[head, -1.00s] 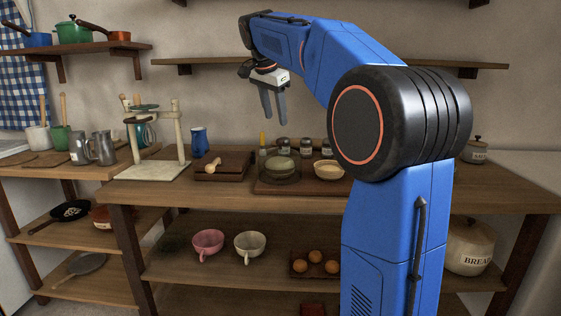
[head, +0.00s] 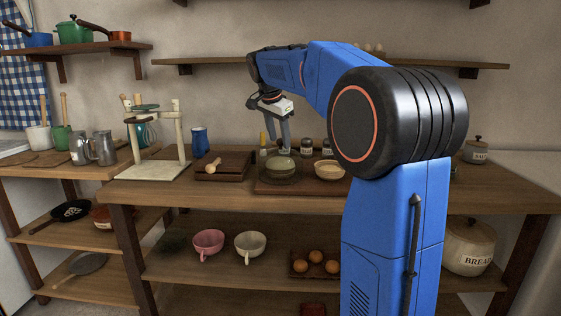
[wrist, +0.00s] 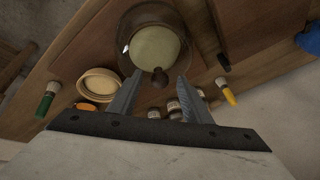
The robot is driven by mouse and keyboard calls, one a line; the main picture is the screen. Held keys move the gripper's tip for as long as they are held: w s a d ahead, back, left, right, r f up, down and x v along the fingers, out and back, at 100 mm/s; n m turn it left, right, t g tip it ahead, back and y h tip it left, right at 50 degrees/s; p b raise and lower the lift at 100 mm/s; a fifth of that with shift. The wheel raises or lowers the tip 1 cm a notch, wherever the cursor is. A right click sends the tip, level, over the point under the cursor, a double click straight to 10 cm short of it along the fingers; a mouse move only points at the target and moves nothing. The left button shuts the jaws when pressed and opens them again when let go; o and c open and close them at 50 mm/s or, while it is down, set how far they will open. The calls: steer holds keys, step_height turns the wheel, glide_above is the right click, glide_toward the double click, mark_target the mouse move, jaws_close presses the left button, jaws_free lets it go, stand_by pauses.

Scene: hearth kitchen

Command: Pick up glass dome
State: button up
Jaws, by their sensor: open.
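The glass dome (head: 281,169) stands on a dark wooden board (head: 305,187) on the worktop, with a pale round thing showing through it. In the wrist view the dome (wrist: 133,30) is a dark see-through round with a brown knob (wrist: 160,77). My gripper (head: 278,146) is open just above the dome, fingers pointing down. In the wrist view the knob appears between the tips of my open fingers (wrist: 160,82). I cannot tell whether they touch it.
A bowl (head: 330,170) stands close at the dome's right. Several small jars (head: 306,146) stand behind it. A dark wooden block (head: 225,166) with a pale wooden tool lies to the left. A wall shelf (head: 215,62) runs above.

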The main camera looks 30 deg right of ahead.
jaws_close()
steer(key=shift+r, duration=0.15)
